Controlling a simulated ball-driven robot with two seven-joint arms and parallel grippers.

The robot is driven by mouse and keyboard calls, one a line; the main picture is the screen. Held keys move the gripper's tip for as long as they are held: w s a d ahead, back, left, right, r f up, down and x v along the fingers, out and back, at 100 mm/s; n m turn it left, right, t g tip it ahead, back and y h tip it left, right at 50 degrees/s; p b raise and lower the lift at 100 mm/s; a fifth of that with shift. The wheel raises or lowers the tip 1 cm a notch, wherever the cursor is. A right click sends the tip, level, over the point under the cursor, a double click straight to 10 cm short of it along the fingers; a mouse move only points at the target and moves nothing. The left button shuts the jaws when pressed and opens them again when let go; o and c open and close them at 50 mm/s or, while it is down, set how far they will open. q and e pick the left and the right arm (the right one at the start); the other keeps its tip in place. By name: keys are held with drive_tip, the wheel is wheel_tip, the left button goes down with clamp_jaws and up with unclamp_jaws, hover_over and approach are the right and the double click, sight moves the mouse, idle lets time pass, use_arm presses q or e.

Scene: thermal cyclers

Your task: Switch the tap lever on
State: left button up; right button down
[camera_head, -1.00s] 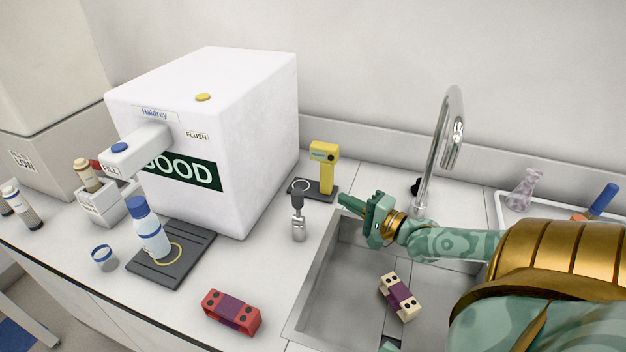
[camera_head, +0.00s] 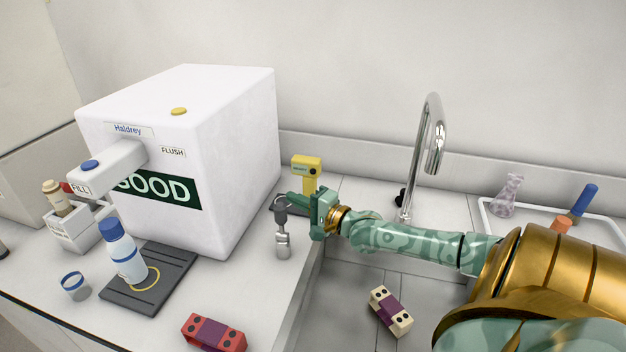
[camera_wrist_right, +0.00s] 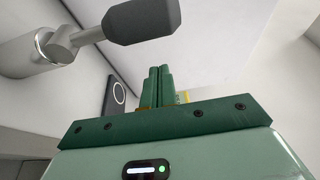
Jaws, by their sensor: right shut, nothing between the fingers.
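The tap lever (camera_head: 281,212) has a dark grip above a short chrome body (camera_head: 283,245), on the counter left of the sink. It also shows large in the right wrist view (camera_wrist_right: 140,20), its grip reaching out sideways from the chrome body. My right gripper (camera_head: 290,198) is shut and empty, its tips close beside the dark grip; I cannot tell whether they touch. In the right wrist view the closed fingers (camera_wrist_right: 160,80) point up the picture, just below the grip, with a small gap in the picture. The chrome tap spout (camera_head: 433,145) stands behind the sink. My left gripper is not in view.
A yellow device (camera_head: 306,168) stands behind my right gripper. The large white machine (camera_head: 245,150) is to the left. A bottle (camera_head: 122,255) stands on a dark pad. A red block (camera_head: 213,333) lies in front; a cream-purple block (camera_head: 390,311) lies in the sink.

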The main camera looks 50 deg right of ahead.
sight(281, 214)
drive_tip(key=s+a, duration=0.1)
drive_tip(key=s+a+p, duration=0.1)
drive_tip(key=a, duration=0.1)
